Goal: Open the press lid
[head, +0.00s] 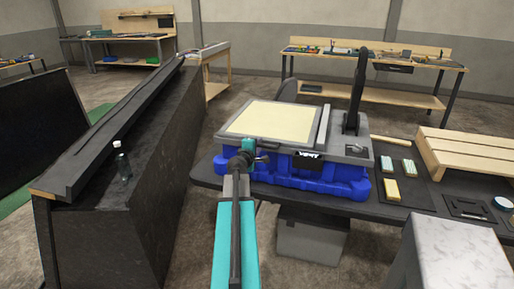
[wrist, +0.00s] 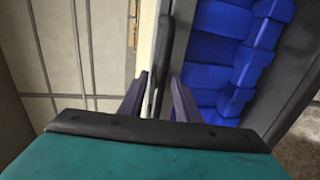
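The press (head: 300,165) has a blue base, a grey top and a cream panel framed in grey. Its lid (head: 268,122) lies flat, and I see no gap under it. My gripper (head: 255,158) is at the press's front left edge, at the end of my teal arm. In the wrist view my gripper's two fingers (wrist: 159,82) stand apart, with a dark bar (wrist: 163,50), apparently the lid's handle, between them. Whether either finger touches it I cannot tell. The blue base (wrist: 218,55) shows right of the fingers.
A tall black lever (head: 358,85) rises at the press's back right. A dark sloped console (head: 120,130) stands left. The table right of the press holds small blocks (head: 390,190) and a slatted wooden rack (head: 470,155). A pale box (head: 455,255) stands at front right.

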